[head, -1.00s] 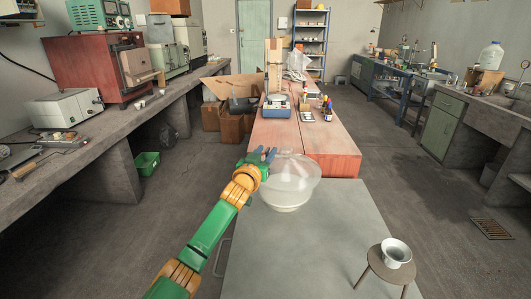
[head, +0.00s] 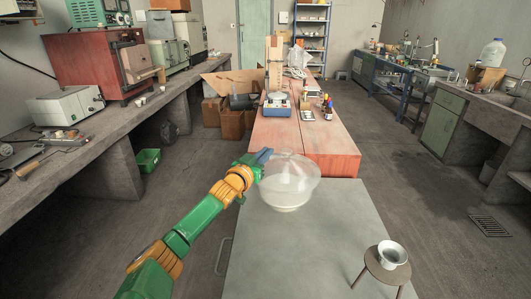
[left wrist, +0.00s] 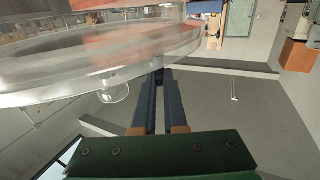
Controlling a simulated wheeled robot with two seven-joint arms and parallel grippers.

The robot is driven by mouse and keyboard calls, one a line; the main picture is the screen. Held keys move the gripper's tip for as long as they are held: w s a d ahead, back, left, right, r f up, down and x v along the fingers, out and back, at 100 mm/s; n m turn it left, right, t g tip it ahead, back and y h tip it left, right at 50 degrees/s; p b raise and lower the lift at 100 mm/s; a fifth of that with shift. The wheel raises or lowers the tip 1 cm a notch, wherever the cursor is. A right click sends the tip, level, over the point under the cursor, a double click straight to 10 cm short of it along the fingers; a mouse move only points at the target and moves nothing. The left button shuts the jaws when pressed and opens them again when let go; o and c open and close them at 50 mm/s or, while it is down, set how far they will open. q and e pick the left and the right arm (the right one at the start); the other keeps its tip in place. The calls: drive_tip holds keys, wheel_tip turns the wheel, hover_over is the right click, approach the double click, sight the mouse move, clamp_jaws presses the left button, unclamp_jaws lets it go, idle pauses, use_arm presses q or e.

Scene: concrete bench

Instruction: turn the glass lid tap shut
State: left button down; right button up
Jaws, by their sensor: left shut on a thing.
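A clear glass vessel with a domed lid (head: 290,170) stands on the near grey bench top, towards its far end. In the left wrist view the lid's wide rim (left wrist: 60,68) crosses the upper left, with a small round glass piece (left wrist: 114,90) below it. My left gripper (head: 264,156) is at the lid's upper left side. Its dark blue fingers (left wrist: 161,75) are close together beside the rim, shut on the lid tap. The tap itself is mostly hidden by the fingers, and its angle cannot be told. My right gripper is out of view.
A small round stand with a white bowl (head: 391,252) is at the near right of the grey bench top (head: 300,250). Beyond it, a red bench (head: 320,140) carries a blue instrument (head: 278,105) and small bottles. The middle of the grey top is clear.

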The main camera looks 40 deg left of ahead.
use_arm(q)
drive_tip(key=c, duration=1)
unclamp_jaws()
drive_tip(key=shift+o, duration=0.2)
drive_tip(key=shift+s+d+f, duration=0.1)
drive_tip(key=shift+s+d, duration=0.15)
drive_tip(key=shift+s, duration=0.2)
drive_tip(key=v, duration=0.6)
drive_tip(key=shift+a, duration=0.15)
